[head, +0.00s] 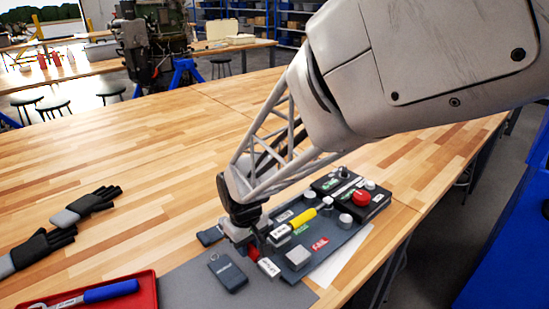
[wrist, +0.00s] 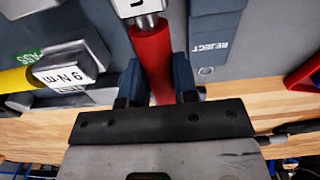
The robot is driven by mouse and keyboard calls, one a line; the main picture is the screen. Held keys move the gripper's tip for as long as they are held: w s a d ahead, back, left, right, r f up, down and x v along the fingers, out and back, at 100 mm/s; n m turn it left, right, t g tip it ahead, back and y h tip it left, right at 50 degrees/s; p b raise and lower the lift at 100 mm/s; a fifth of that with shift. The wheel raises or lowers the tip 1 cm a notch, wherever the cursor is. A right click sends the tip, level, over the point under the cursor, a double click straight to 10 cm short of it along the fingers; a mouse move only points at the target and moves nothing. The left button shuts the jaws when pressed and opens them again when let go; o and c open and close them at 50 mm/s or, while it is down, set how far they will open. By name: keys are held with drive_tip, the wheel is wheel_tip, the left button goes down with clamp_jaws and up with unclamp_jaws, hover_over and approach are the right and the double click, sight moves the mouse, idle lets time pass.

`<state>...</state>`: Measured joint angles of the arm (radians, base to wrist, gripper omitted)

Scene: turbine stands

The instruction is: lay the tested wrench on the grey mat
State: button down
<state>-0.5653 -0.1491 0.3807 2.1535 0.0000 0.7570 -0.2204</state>
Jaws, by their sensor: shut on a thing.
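A wrench with a red handle (wrist: 150,60) is between the two fingers of my gripper (wrist: 157,85), which is shut on it. In the head view my gripper (head: 246,232) is low over the bench, at the near left end of the test board, and hides part of the wrench. The wrench's white label block (head: 269,267) shows just in front of it. A grey mat (head: 185,289) lies on the bench to the left of the board, partly cut off by the frame's lower edge. I cannot tell whether the wrench touches the surface below.
A yellow-handled wrench (head: 303,219) lies on the board beside green PASS and red FAIL labels (head: 320,243). A dark block marked REJECT (wrist: 216,35) is close to my gripper. A red tray (head: 140,293) holds a blue-handled wrench (head: 108,291). Gloves (head: 85,205) lie at left.

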sight(249, 263)
drive_tip(key=shift+f, duration=1.95)
drive_tip(key=c, duration=0.8)
unclamp_jaws()
drive_tip(key=shift+o, duration=0.8)
drive_tip(key=shift+r, duration=3.45)
